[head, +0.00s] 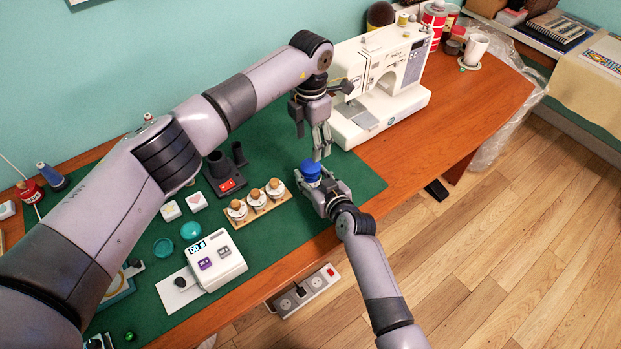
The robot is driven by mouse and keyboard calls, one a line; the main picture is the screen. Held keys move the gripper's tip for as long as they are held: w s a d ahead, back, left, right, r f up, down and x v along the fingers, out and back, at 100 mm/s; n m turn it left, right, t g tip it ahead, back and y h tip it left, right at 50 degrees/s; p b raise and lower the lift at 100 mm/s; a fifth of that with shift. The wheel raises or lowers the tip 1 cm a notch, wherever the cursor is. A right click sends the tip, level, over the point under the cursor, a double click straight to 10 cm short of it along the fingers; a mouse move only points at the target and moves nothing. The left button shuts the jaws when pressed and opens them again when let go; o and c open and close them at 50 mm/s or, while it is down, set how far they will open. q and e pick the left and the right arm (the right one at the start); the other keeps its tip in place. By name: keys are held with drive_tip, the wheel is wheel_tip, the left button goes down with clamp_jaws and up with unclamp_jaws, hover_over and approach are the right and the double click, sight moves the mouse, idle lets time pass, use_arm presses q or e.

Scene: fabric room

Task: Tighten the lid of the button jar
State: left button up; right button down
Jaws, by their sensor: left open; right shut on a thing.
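The button jar shows its blue lid (311,170) near the right edge of the green mat (268,236). My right gripper (314,183) is shut on the jar just under the lid and hides most of the jar's body. My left gripper (321,150) points down above the lid. It is open and looks apart from the lid by a small gap. I cannot tell how far the lid is screwed down.
A white sewing machine (390,75) stands just behind my grippers. A wooden holder with several small jars (257,201), a black stand (224,177) and a white device (216,262) are to the left. Bare table (420,150) lies to the right.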

sight(311, 166)
use_arm(q)
drive_tip(key=n, duration=0.4)
drive_tip(key=shift+r+n, duration=0.15)
drive_tip(key=shift+n, duration=0.25)
drive_tip(key=n, duration=0.8)
drive_tip(key=shift+r, duration=0.1)
drive_tip(key=n, duration=0.5)
drive_tip(key=shift+f, duration=4)
drive_tip(key=shift+c, duration=0.5)
